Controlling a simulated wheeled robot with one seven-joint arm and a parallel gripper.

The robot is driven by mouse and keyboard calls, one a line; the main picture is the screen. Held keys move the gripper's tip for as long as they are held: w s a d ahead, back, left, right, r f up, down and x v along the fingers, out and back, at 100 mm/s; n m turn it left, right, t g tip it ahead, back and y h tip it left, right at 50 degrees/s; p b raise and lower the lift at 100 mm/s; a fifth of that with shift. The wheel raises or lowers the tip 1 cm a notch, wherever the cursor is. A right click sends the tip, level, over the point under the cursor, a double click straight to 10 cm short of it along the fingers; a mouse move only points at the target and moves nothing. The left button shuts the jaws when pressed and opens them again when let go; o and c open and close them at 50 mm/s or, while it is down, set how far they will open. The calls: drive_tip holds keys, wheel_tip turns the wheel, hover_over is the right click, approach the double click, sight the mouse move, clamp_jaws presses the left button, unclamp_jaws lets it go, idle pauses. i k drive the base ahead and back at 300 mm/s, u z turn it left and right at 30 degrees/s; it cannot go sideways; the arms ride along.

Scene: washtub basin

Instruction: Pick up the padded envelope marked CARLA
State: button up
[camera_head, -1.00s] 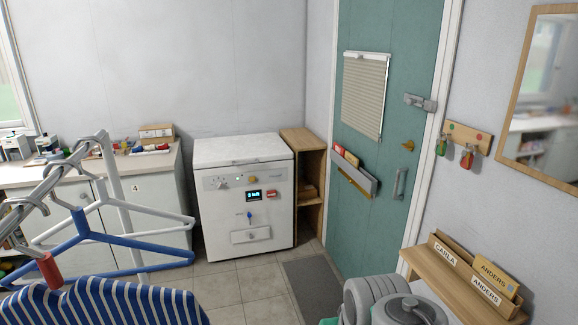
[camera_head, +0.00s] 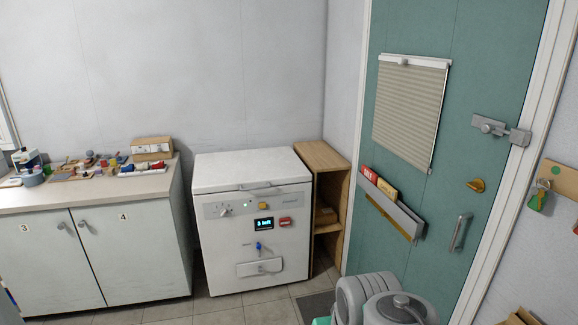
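No envelope that I can read as marked CARLA is in view. In the head view, a grey holder (camera_head: 398,213) on the green door carries a red item (camera_head: 369,174) and a tan item (camera_head: 387,189), both standing upright in it. Small writing on the tan item is too small to read. A sliver of the wooden wall rack (camera_head: 527,316) shows at the bottom right edge; its labels are out of view. Part of my grey arm shows at the bottom, but my gripper is not in view.
A white chest appliance (camera_head: 255,225) with a small display stands beside a narrow wooden shelf (camera_head: 322,190). A counter (camera_head: 90,187) with several small items is at left. The door (camera_head: 480,95) has a latch and handle. Some tiled floor (camera_head: 215,309) shows in front.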

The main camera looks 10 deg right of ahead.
sight(385, 189)
drive_tip(key=i, duration=3.55)
drive_tip(key=z, duration=1.65)
